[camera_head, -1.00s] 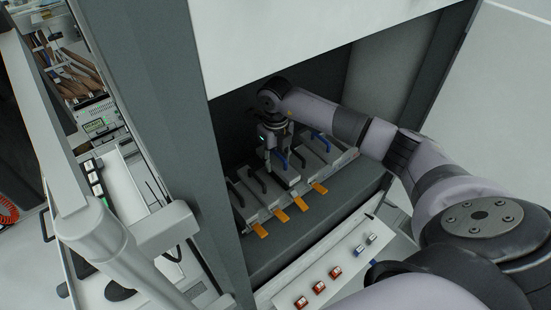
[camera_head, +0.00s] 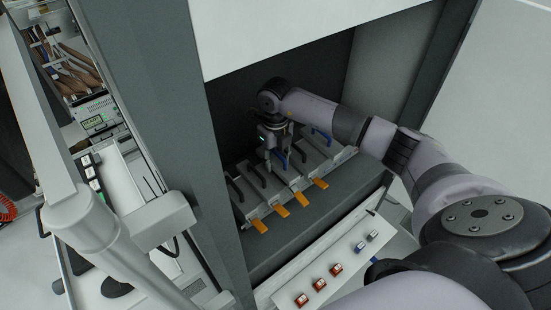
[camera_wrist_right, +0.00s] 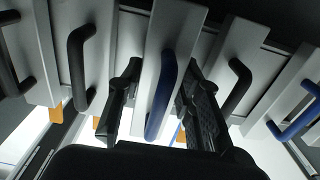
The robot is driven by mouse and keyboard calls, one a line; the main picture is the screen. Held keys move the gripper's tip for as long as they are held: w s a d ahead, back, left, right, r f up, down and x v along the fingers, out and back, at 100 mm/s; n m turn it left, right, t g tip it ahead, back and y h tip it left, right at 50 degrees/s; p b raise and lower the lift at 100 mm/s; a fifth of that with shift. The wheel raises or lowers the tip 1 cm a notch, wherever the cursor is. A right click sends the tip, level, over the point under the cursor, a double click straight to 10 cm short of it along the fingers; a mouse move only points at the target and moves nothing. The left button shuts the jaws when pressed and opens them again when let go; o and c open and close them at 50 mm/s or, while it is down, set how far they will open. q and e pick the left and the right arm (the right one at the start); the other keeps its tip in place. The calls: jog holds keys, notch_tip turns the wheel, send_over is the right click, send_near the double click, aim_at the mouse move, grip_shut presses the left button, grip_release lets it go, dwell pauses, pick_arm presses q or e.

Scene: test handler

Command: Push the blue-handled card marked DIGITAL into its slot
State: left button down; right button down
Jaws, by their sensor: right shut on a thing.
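A card with a blue handle (camera_wrist_right: 162,95) stands in the row of cards inside the dark bay. A second blue handle (camera_wrist_right: 296,119) is on a card to the right, also seen in the head view (camera_head: 321,135). My left gripper is not in view.
Cards with black handles (camera_head: 255,174) stand close on both sides. Orange tabs (camera_head: 281,211) line the row's front edge. The bay's grey side post (camera_head: 185,130) and top panel (camera_head: 300,35) frame the opening. A sloped panel (camera_head: 330,262) with red switches lies below.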

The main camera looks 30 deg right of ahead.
jog(key=shift+f+b, duration=0.9)
jog(key=shift+f, duration=0.25)
jog(key=c, duration=1.1)
grip_release()
jog(key=shift+o, duration=0.2)
jog(key=shift+r, duration=0.25)
notch_tip(320, 180, up, 12)
jog(key=shift+f, duration=0.2)
